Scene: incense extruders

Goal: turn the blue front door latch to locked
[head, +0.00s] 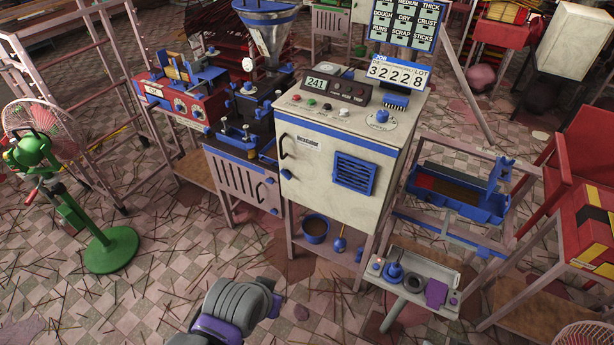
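The pale cabinet machine (319,174) stands near the middle, with its door facing me. A small blue piece (286,174) at the door's left edge, below a black handle (283,146), looks like the latch. It is too small to tell which way it is turned. My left gripper (273,304) is low in the picture, below and in front of the machine, apart from the door. It is grey with blue at the tip, seen from behind, so its finger opening is hidden. My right gripper is not in view.
A small tray table (447,308) with a blue knob and purple piece stands right of the machine's base. A blue pot (315,229) sits on the shelf under it. A green stand (108,248) with a fan is left. Sticks litter the tiled floor.

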